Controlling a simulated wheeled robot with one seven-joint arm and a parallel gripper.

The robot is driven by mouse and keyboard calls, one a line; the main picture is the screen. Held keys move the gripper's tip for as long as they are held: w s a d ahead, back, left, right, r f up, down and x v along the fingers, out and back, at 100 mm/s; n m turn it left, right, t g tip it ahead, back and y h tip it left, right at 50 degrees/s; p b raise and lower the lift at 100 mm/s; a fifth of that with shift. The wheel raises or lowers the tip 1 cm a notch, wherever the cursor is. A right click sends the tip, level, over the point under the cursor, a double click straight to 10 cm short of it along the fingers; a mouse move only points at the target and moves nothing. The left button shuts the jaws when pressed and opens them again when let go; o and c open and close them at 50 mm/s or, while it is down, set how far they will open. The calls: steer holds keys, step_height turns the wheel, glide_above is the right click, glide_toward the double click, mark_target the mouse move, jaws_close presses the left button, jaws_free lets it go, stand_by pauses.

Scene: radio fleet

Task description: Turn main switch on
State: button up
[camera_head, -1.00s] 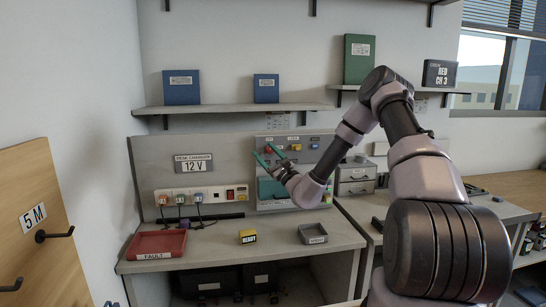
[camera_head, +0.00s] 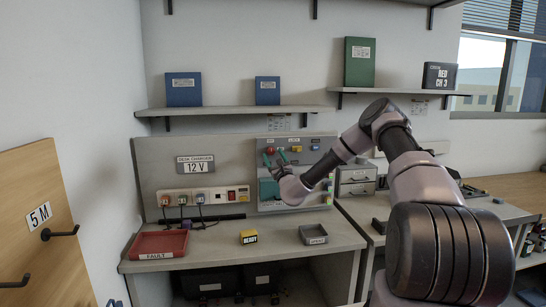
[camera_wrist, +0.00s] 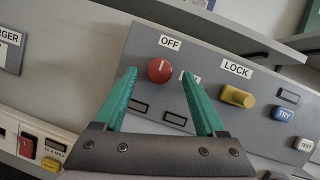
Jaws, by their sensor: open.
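A grey control panel (camera_wrist: 150,45) carries a round red knob (camera_wrist: 159,70) with a white pointer line, under an OFF label (camera_wrist: 170,42). A second small label beside the knob is partly hidden by a finger. In the head view, the red knob (camera_head: 271,150) is at the panel's upper left. My gripper (camera_wrist: 158,73) is open and empty, its green fingers pointing at the panel. In the wrist view, the knob shows between the fingertips, nearer the left one. I cannot tell the remaining gap. My gripper also shows in the head view (camera_head: 273,155).
A yellow LOCK knob (camera_wrist: 238,96) and a blue TRY button (camera_wrist: 284,114) are right of the red knob. A power strip (camera_head: 200,196) with plugs and a red rocker is lower left. A shelf (camera_head: 235,111) runs above the panel.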

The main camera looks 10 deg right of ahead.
steer(key=shift+w+a+r, duration=0.1)
steer(key=shift+w+r, duration=0.1)
steer(key=shift+w, duration=0.15)
jaws_close()
